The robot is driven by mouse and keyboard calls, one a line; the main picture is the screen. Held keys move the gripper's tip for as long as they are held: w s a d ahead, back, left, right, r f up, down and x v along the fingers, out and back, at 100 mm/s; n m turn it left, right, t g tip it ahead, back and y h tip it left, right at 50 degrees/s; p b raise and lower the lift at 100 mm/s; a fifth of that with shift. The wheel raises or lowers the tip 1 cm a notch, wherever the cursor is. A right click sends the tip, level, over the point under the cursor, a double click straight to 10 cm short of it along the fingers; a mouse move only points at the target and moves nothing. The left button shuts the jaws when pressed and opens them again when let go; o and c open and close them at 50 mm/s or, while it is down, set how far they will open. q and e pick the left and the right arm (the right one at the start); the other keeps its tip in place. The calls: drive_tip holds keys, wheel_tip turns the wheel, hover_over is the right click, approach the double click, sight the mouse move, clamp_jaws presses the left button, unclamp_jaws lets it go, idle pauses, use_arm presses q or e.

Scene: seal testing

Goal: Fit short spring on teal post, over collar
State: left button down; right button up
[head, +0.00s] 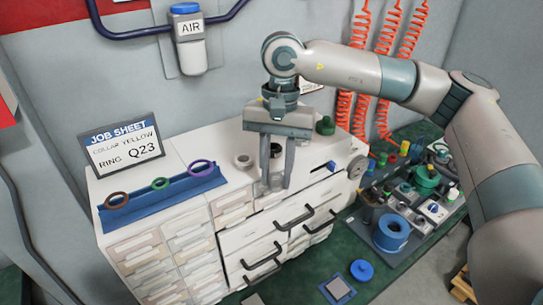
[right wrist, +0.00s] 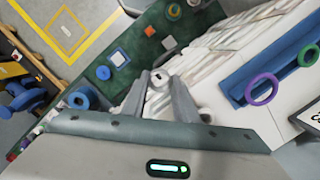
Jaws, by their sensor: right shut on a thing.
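My right gripper (head: 273,184) points down in front of the white drawer cabinet's top edge, its two long grey fingers shut on a small pale grey piece (head: 274,182). In the right wrist view this piece (right wrist: 157,82) sits between the fingertips, with a dark spot like a hole. It may be the short spring, but I cannot make out coils. A grey ring-like part (head: 243,160) stands on the cabinet top, left of the gripper. A dark green knobbed piece (head: 325,126) stands behind to the right. I cannot pick out the teal post or its collar for certain. My left gripper is out of view.
A blue rack (head: 160,199) holds brown, green and purple rings on the cabinet (head: 185,235). A job sheet (head: 122,145) reads collar yellow, ring Q23. The green bench (head: 325,262) at right carries a crowded grey fixture board (head: 405,207), a blue spool (head: 391,232) and a blue knob (head: 361,270).

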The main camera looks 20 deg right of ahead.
drive_tip(key=s+n, duration=0.1)
drive_tip(key=n, duration=0.1)
drive_tip(key=s+n, duration=0.1)
drive_tip(key=n, duration=0.1)
drive_tip(key=s+f+n+h, duration=0.1)
drive_tip(key=s+n, duration=0.1)
drive_tip(key=n, duration=0.1)
drive_tip(key=shift+f, duration=0.1)
drive_tip(key=shift+s+a, duration=0.1)
drive_tip(key=shift+a, duration=0.05)
